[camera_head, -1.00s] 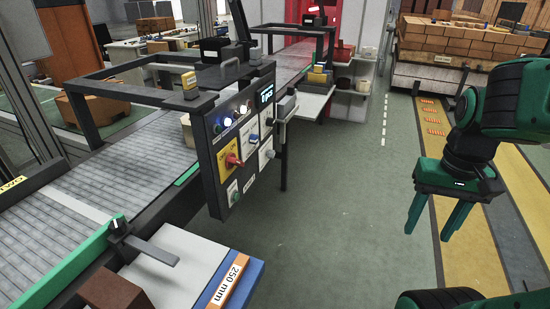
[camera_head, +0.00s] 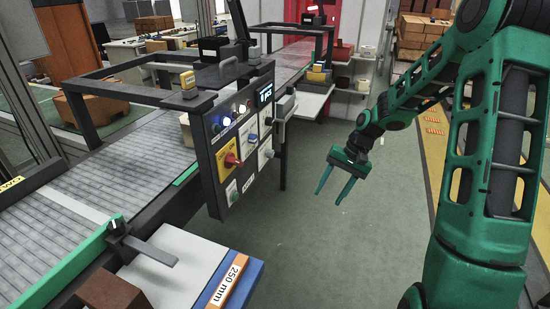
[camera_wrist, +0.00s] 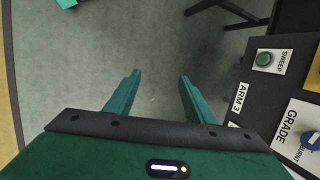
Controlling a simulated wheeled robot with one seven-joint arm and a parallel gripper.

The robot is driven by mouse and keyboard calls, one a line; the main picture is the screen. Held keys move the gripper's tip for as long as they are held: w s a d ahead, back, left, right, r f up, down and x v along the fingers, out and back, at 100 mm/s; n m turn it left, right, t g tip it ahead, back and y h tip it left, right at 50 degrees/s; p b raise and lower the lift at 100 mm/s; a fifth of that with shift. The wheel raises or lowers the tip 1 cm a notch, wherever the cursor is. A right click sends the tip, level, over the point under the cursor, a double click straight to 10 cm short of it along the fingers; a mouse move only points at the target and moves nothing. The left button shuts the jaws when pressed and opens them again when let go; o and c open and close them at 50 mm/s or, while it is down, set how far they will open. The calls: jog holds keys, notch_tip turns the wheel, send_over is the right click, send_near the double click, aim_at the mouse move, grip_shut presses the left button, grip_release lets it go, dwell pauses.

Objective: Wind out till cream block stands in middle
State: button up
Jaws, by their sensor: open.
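The cream block (camera_head: 186,130) sits on the grey roller conveyor (camera_head: 85,196), close behind the control panel (camera_head: 238,140), which hides part of it. The panel carries a lit display, small lamps, a red rotary switch (camera_head: 231,160) on a yellow plate, and several other controls. In the wrist view a green button (camera_wrist: 264,58) labelled SWEEP and a blue knob (camera_wrist: 311,141) on a GRADE plate show at the right. My gripper (camera_head: 329,198) is open and empty, in the air right of the panel. Its fingers (camera_wrist: 160,76) show only floor between them.
A white-topped side table (camera_head: 185,258) with a brown block (camera_head: 113,291) and an orange 250 mm label (camera_head: 227,281) stands at the front. A dark frame (camera_head: 130,75) spans the conveyor. Open green floor (camera_head: 330,255) lies right of the panel. Brick stacks stand at the back right.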

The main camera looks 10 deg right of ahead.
jog(key=w+a+f+m+t+y, duration=0.1)
jog(key=w+a+f+m+y, duration=0.1)
jog(key=w+a+f+y, duration=0.5)
jog(key=m+t+y, duration=0.3)
jog(key=m+t, duration=0.5)
jog(key=t, duration=0.2)
send_near(273, 155)
jog(key=x, duration=0.9)
jog(key=shift+s+r, duration=0.1)
jog(key=shift+r, duration=0.05)
